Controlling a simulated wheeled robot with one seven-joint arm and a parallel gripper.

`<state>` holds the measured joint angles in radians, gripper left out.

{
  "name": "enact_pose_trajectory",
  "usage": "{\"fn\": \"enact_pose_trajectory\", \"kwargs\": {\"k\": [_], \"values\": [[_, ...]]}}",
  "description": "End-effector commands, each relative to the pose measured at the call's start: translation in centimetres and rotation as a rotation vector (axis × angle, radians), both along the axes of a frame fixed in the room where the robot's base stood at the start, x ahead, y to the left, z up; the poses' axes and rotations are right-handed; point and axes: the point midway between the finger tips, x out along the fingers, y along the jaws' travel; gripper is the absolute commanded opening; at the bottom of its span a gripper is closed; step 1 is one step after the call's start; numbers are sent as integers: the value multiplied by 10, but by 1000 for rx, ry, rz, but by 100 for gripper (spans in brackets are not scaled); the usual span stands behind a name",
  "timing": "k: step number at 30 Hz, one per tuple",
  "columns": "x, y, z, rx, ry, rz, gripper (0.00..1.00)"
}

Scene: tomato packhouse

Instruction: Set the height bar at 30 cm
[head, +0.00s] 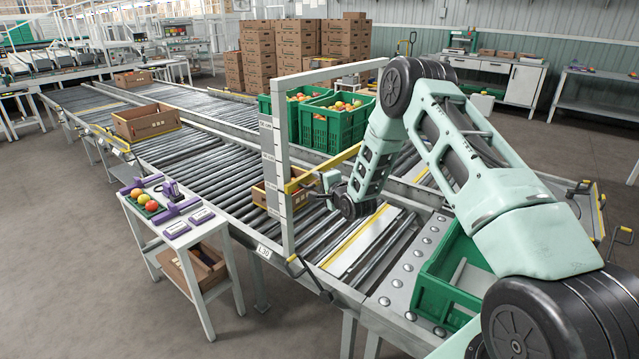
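The height bar (345,155) is a yellow bar that spans the roller conveyor under a pale grey gantry. Its near end meets the gantry's near upright (281,215), which carries a scale with dark marks and small labels too small to read surely. The bar sits around the middle of that upright. My gripper (318,182) is at the bar's near part, just right of the upright, with my arm reaching in from the right. Its fingers are small and partly hidden, so I cannot tell whether they touch or grip the bar.
An open carton (264,196) stands on the rollers behind the upright, another (146,122) farther up the line. Green crates (333,130) of tomatoes stand beyond the gantry. A green crate (437,292) is near my arm. A side table (186,238) holds tomatoes and purple tools.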

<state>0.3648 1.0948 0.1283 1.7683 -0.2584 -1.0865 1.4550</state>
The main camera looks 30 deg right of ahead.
Motion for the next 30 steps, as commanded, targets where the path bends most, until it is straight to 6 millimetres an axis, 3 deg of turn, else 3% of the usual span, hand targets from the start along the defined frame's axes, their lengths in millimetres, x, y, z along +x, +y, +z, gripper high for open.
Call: {"fn": "enact_pose_trajectory", "kwargs": {"k": [8, 13, 30], "values": [[-1, 0, 1, 0, -1, -1, 32], [-15, -1, 3, 0, 0, -2, 32], [-138, 6, 24, 1, 1, -1, 32]]}}
